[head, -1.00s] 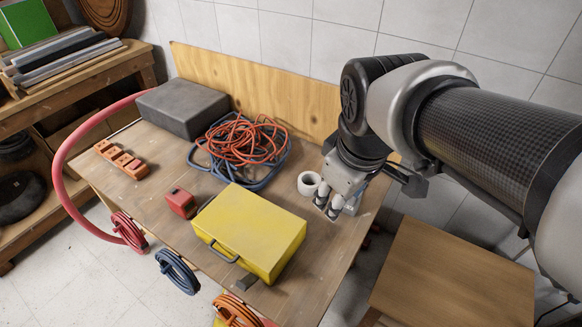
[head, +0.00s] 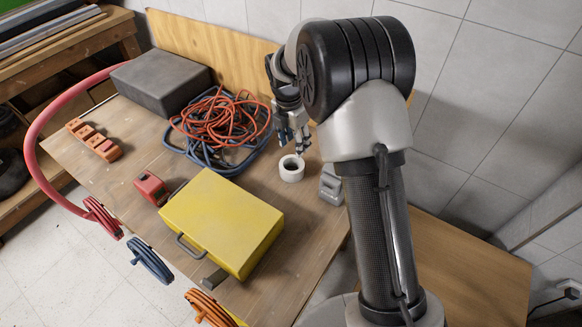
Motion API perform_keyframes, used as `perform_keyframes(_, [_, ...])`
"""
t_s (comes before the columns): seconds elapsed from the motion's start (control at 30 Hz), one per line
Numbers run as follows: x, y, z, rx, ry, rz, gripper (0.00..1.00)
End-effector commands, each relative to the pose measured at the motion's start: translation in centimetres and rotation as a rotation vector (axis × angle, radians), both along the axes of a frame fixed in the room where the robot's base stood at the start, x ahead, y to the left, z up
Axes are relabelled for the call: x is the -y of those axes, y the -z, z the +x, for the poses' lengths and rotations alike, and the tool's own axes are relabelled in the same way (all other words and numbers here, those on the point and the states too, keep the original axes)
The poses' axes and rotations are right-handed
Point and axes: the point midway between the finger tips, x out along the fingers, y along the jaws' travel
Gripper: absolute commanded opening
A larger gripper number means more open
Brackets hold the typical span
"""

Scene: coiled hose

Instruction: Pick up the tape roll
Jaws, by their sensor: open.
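The white tape roll (head: 291,168) lies flat on the wooden workbench, to the right of the coiled hoses and behind the yellow case. Its dark centre hole faces up. My gripper (head: 290,144) points down just behind the tape roll, with its fingers apart and nothing between them. The fingertips appear close to the roll's far edge; I cannot tell whether they touch it.
A yellow case (head: 222,222), a red tape measure (head: 151,188), orange and blue coils (head: 222,125), a dark grey box (head: 161,82) and an orange power strip (head: 93,139) occupy the workbench (head: 125,181). A small grey object (head: 331,187) stands right of the roll.

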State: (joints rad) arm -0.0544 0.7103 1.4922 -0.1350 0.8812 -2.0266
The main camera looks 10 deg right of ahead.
Motion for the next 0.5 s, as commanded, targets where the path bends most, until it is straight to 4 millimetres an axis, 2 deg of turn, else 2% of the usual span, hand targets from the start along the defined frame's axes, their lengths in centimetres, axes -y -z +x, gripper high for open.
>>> perform_keyframes(0.03, [0.1, 1.5, 0.0, -0.003, 0.001, 0.0, 0.43])
perform_keyframes(0.3, [0.7, 7.4, 0.4, -0.003, 0.003, 0.0, 0.43])
perform_keyframes(0.5, [1.0, 10.0, 0.6, -0.001, 0.004, 0.001, 0.43])
